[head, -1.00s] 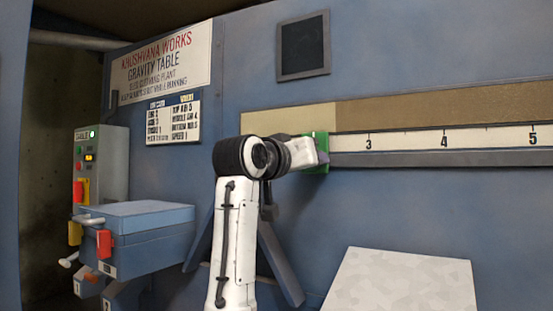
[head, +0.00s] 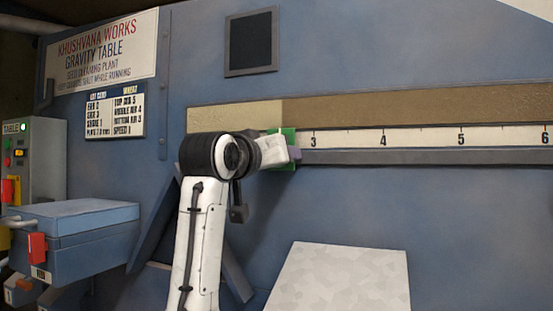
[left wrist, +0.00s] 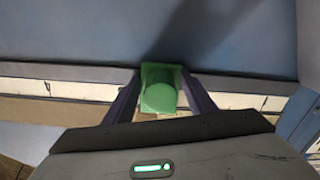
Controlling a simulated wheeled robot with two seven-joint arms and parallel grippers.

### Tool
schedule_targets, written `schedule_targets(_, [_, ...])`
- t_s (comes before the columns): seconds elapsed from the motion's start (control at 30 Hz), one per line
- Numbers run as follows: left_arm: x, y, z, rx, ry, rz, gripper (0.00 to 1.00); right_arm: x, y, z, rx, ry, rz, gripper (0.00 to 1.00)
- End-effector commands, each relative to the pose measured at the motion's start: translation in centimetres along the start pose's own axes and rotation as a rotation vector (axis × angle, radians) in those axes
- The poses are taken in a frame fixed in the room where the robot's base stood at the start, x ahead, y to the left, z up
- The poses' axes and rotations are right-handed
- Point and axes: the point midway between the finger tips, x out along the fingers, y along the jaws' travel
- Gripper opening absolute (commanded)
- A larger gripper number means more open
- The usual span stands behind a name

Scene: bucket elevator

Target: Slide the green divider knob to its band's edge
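The green divider knob (head: 289,135) sits on the pale scale strip, left of the 3 mark. It stands under the line where the cream part of the band (head: 235,116) meets the brown part (head: 400,108). My left gripper (head: 294,153) is at the knob and partly hides it in the head view. In the left wrist view the round green knob (left wrist: 158,98) lies between the two fingers (left wrist: 160,88). Their tips sit against both sides of the green piece, shut on it. My right gripper is in neither view.
A dark grey rail (head: 400,157) runs under the numbered strip (head: 420,138). A pale speckled panel (head: 340,280) stands below. A blue box with a red latch (head: 80,235) and a control box (head: 35,150) are at the left. The wall right of the gripper is clear.

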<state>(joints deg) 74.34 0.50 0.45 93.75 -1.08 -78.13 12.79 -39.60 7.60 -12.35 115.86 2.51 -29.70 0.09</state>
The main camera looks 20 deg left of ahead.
Motion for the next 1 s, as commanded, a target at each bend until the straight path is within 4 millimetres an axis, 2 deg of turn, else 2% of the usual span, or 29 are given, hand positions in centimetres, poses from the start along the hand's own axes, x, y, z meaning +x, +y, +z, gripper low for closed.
schedule_targets(0.17, [-0.1, -0.1, 0.0, 0.0, 0.002, -0.001, 0.51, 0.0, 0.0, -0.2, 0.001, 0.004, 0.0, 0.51])
schedule_targets(0.27, [-1.0, -0.1, -0.1, 0.0, 0.003, -0.001, 0.51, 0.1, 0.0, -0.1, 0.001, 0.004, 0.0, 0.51])
schedule_targets(0.7, [-8.8, 0.0, -0.1, 0.0, 0.004, 0.0, 0.51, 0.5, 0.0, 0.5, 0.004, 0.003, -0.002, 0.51])
schedule_targets(0.83, [-10.0, 0.0, 0.0, 0.0, 0.002, 0.0, 0.51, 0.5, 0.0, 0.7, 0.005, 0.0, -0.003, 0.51])
schedule_targets(1.0, [-10.3, 0.0, 0.0, 0.0, 0.0, 0.0, 0.51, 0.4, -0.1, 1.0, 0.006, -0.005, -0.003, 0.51])
